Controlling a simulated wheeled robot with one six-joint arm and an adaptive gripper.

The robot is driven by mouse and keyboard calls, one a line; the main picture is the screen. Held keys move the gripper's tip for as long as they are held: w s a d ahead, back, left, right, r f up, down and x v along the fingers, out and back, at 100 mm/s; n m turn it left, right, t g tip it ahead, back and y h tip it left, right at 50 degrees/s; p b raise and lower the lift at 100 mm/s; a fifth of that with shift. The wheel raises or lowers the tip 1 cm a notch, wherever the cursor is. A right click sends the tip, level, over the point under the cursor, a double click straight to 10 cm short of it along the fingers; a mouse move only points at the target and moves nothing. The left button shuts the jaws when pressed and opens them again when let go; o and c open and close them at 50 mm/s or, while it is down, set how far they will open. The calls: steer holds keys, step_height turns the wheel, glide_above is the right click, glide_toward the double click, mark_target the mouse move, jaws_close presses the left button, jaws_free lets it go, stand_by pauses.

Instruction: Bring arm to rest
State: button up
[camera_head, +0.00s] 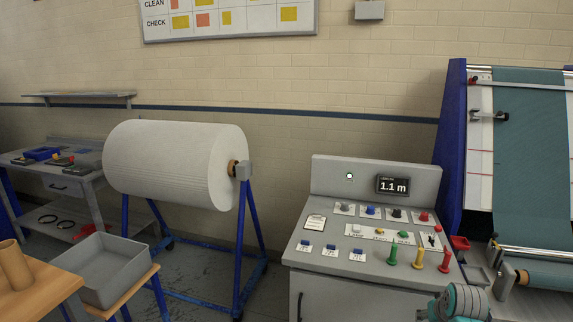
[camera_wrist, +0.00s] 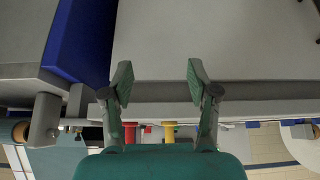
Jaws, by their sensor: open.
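My gripper (camera_wrist: 158,82) shows in the wrist view, with its two green-padded fingers spread apart and nothing between them. Beyond the fingers are the edge and pale grey surfaces of a cabinet, with a red and a yellow lever (camera_wrist: 169,131) behind. In the head view, part of my arm shows at the bottom right, in front of the control console (camera_head: 330,260). The gripper itself cannot be made out in the head view.
The console carries buttons, green, yellow and red levers, and a display (camera_head: 393,185) reading 1.1 m. A large white roll (camera_head: 165,160) on a blue stand is left of it. A grey bin (camera_head: 110,270) is at lower left. The machine with teal fabric (camera_head: 530,150) stands right.

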steer(key=s+a+f+n+t, duration=0.1)
steer(key=s+a+f+t, duration=0.1)
steer(key=s+a+f, duration=0.55)
steer(key=s+a+f+t, duration=0.1)
steer(key=s+a+f, duration=0.4)
steer(key=s+f, duration=0.45)
steer(key=s+a+r+t, duration=0.1)
steer(key=s+a, duration=0.2)
steer(key=s, duration=0.6)
steer(key=s+a+r+t, duration=0.1)
steer(key=s+a, duration=0.2)
steer(key=s, duration=0.5)
steer(key=s+a+r+n+t, duration=0.1)
steer(key=s+a+r+t, duration=0.1)
steer(key=s+r, duration=0.7)
steer(key=s+a+r+t+y, duration=0.1)
steer(key=s+r, duration=0.8)
steer(key=s, duration=0.3)
steer(key=shift+a+r+n+t, duration=0.15)
steer(key=shift+a+n+t, duration=0.25)
